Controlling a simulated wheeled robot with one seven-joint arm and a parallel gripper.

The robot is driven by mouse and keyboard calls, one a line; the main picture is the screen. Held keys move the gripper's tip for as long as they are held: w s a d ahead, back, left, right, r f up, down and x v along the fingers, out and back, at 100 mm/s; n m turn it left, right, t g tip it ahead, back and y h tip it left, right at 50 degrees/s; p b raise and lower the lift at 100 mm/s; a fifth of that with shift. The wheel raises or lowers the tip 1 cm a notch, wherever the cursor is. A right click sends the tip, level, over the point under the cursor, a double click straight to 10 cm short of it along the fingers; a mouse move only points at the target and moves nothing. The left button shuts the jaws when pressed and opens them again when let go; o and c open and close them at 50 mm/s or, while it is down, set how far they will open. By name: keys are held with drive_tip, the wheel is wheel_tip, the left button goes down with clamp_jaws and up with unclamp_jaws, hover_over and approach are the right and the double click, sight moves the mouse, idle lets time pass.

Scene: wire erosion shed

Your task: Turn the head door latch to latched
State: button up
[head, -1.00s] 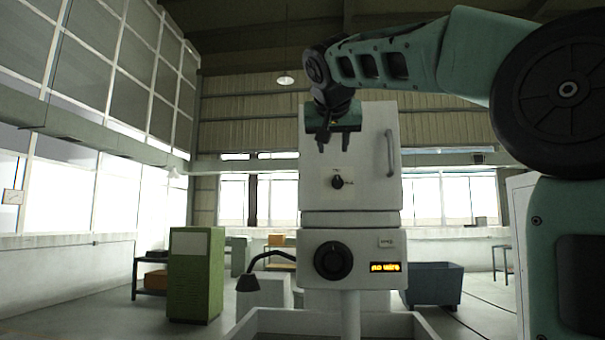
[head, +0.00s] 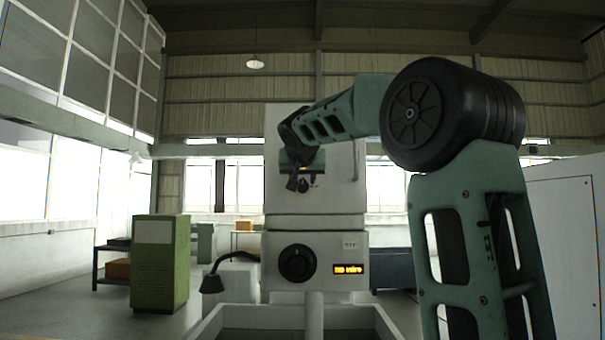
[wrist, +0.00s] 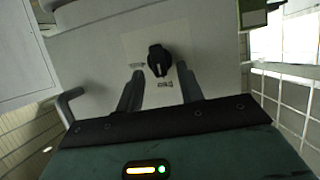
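The head door latch is a small black knob (head: 303,187) on the white head door (head: 335,190), mostly hidden behind my gripper in the head view. In the wrist view the latch (wrist: 159,58) shows clearly, with a light pointer mark towards the lower of two small labels. The label text is too small to read. My gripper (wrist: 160,69) is open, one finger to each side of the latch in the picture. The knob looks just beyond the fingertips; I see no contact. In the head view my gripper (head: 301,182) is in front of the door.
A door handle (head: 355,160) stands out at the door's right side. Below are a large black dial (head: 298,263) and a lit display (head: 348,269). A bent black hose (head: 215,275) is at the lower left. A green cabinet (head: 160,263) stands further left.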

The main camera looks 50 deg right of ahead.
drive_tip(key=shift+x, duration=0.9)
drive_tip(key=c, duration=0.7)
